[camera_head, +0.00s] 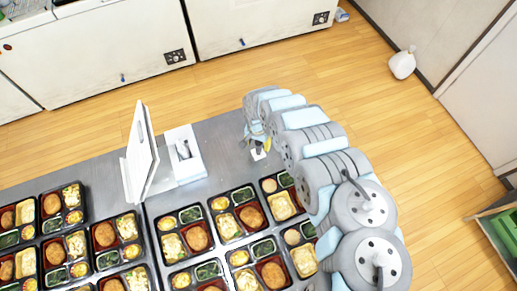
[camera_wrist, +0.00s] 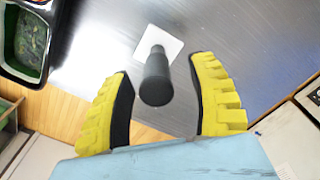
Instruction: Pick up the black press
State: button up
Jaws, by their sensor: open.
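The black press (camera_wrist: 155,82) has a dark round handle and a white square plate, and stands on the grey metal table. In the wrist view its handle lies between the two yellow fingers of my gripper (camera_wrist: 163,68), with a gap on each side. My gripper is open and not closed on it. In the head view my gripper (camera_head: 262,143) is over the table's far edge area, and only the white plate of the press (camera_head: 258,154) shows below it. The handle is mostly hidden there by my gripper.
Several filled bento trays (camera_head: 237,213) cover the near part of the table. A white box (camera_head: 185,156) and an upright white panel device (camera_head: 140,155) stand left of the press. In the wrist view a tray (camera_wrist: 27,40) shows at upper left.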

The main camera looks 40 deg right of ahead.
aim_at(258, 148)
jog(key=shift+s+f, duration=0.1)
jog(key=shift+f, duration=1.5)
jog(key=shift+d+f, duration=0.1)
jog(key=shift+f, duration=0.15)
grip_shut()
